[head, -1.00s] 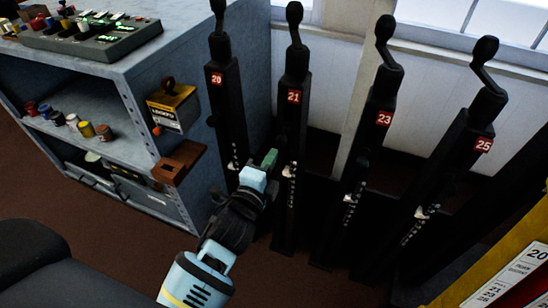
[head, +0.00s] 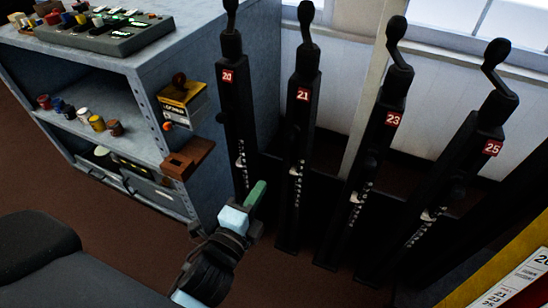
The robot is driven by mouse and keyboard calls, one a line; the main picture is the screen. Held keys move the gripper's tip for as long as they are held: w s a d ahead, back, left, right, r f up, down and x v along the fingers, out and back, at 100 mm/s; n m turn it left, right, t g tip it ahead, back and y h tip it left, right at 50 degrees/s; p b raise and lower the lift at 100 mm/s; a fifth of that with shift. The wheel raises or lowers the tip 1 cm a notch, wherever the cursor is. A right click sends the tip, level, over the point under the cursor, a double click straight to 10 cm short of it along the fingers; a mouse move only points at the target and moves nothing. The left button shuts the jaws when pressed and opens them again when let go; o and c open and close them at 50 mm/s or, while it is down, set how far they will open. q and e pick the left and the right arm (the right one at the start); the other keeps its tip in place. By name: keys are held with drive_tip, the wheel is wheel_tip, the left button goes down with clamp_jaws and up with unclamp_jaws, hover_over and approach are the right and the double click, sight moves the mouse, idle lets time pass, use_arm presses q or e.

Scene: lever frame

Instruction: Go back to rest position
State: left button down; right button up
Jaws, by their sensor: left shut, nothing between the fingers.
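My left gripper (head: 254,195) shows in the lower middle of the head view, with a pale blue and green tip. It is shut and empty, in front of the lower part of the lever marked 20 (head: 236,115). It appears apart from the levers. The black levers marked 21 (head: 302,130), 23 (head: 386,125) and 25 (head: 478,150) stand in a row to the right, with their handles up. My right gripper is not in view.
A grey shelf unit (head: 210,60) stands at the left, with a control box (head: 110,35) on top and small spools inside. A yellow box (head: 182,105) and a brown bracket (head: 188,158) are on its side. A yellow panel (head: 500,270) is at lower right.

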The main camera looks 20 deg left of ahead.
use_arm(q)
drive_tip(key=s+a+f+n+g, duration=0.1)
drive_tip(key=s+f+n+g, duration=0.5)
drive_tip(key=s+f, duration=0.8)
drive_tip(key=s+a+f+n+g+h, duration=0.1)
drive_tip(key=s+f+n+g, duration=0.2)
drive_tip(key=s+f+n, duration=0.55)
drive_tip(key=s+f+n+g, duration=0.3)
drive_tip(key=s, duration=1)
drive_tip(key=w+r+t+p, duration=0.1)
drive_tip(key=w+r+p, duration=0.2)
drive_tip(key=r+p, duration=0.4)
drive_tip(key=w+r+m+t+p, duration=0.1)
drive_tip(key=w+r+p, duration=0.3)
drive_tip(key=r+p, duration=0.3)
drive_tip(key=shift+a+r+t, duration=0.4)
drive_tip(key=shift+r, duration=0.4)
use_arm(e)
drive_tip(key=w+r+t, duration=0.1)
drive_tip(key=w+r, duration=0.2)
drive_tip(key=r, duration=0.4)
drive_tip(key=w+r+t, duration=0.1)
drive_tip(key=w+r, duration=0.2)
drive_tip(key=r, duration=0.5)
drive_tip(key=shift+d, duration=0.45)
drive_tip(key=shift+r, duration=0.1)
